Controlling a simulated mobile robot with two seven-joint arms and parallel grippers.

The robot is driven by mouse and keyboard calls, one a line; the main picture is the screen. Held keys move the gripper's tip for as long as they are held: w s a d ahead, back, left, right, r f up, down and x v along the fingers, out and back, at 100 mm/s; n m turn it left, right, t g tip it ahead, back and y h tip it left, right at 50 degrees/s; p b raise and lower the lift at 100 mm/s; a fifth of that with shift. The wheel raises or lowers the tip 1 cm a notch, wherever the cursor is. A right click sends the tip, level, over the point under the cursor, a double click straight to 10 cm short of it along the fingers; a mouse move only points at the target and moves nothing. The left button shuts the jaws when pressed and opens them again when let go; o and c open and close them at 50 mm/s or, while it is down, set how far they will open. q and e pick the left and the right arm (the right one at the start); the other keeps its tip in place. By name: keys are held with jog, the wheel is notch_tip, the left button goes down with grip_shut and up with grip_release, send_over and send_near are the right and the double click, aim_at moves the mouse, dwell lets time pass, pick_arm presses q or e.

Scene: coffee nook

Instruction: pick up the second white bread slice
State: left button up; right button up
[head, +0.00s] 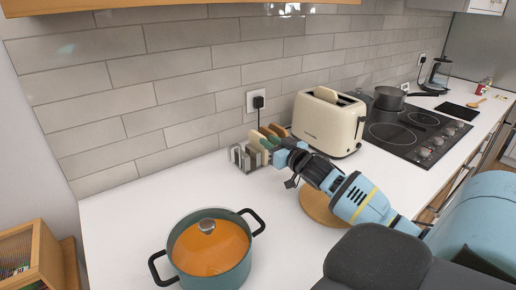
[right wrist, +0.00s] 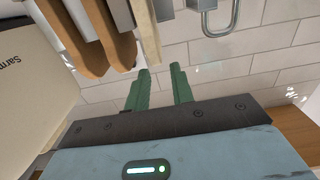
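A pale, white-looking bread slice (head: 257,141) stands upright in a metal toast rack (head: 238,158) by the wall. In the right wrist view, a pale slice (right wrist: 147,35) shows edge-on, just beyond my fingertips. Brown slices (head: 279,130) stand beside it in the rack and also show in the right wrist view (right wrist: 68,40). My right gripper (head: 271,150) is at the rack, and its green fingers (right wrist: 161,70) are apart with nothing clearly between them. Whether a finger touches the slice cannot be told. Another slice (head: 326,95) sticks out of the toaster (head: 326,125). My left gripper is out of view.
The cream toaster stands close to the right of the rack. A round wooden board (head: 318,206) lies under my right arm. A teal pot (head: 212,250) with an orange lid is in front. A black cooktop (head: 415,133) lies beyond the toaster. The counter left of the rack is clear.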

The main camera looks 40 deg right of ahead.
aim_at(258, 147)
jog(key=w, duration=0.3)
jog(key=shift+w+d+f, duration=0.3)
jog(key=shift+d, duration=0.05)
jog(key=shift+w+d, duration=0.1)
jog(key=shift+w, duration=0.6)
grip_shut()
